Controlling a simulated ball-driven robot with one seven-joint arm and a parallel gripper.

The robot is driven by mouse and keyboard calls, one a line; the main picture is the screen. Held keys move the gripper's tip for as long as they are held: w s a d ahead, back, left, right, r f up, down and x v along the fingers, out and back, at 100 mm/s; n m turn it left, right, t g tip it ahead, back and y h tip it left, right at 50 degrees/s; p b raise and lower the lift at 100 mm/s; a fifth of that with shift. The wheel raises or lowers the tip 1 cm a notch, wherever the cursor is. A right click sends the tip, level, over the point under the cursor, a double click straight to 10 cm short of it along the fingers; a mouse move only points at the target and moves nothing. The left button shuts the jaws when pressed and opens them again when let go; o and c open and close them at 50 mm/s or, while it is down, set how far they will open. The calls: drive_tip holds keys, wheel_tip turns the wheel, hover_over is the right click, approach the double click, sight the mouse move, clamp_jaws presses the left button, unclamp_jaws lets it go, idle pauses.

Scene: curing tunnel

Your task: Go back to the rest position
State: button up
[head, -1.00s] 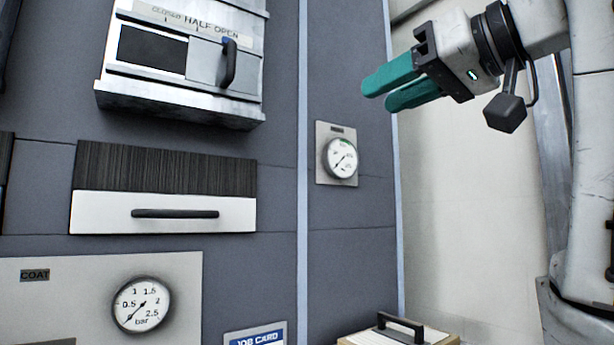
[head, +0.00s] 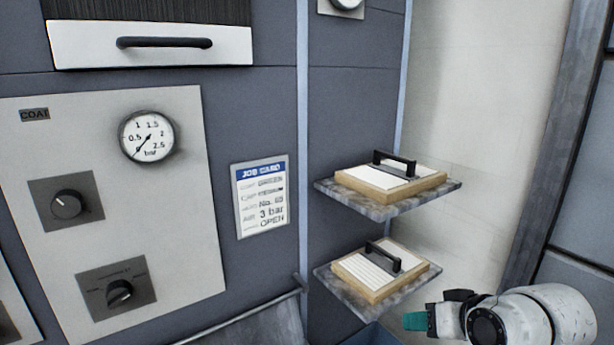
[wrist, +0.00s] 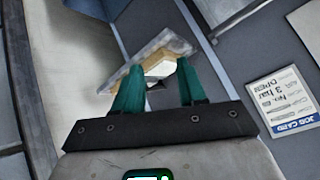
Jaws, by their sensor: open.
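My gripper (head: 418,320) is at the lower right of the head view, with teal fingers pointing left. It is close to the lower shelf and to its right. In the wrist view my gripper (wrist: 160,85) shows two teal fingers spread apart with nothing held between them. Beyond the fingertips is a shelf (wrist: 177,45) with a wooden-framed block on it. Part of that block is hidden by the fingers.
An upper shelf (head: 335,196) and a lower shelf (head: 345,298) each carry a framed white block with a black handle. A job card (head: 262,197) hangs on the wall. The COAT panel (head: 190,240) has a gauge (head: 147,137) and two knobs. A rail (head: 250,318) runs below.

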drive_tip(key=s+d+f+g+h, duration=0.2)
drive_tip(key=s+d+f+g, duration=0.1)
drive_tip(key=s+f, duration=1.2)
drive_tip(key=s+d+f+g, duration=0.1)
drive_tip(key=s+f, duration=0.2)
drive_tip(key=s, duration=0.3)
drive_tip(key=s+d+f+g+h, duration=0.1)
drive_tip(key=s+f, duration=0.3)
drive_tip(key=s, duration=0.3)
drive_tip(key=s+d+f+g+h, duration=0.1)
drive_tip(key=s+d+f+g, duration=0.1)
drive_tip(key=s, duration=0.4)
drive_tip(key=shift+s+f+m, duration=0.4)
drive_tip(key=shift+f, duration=0.4)
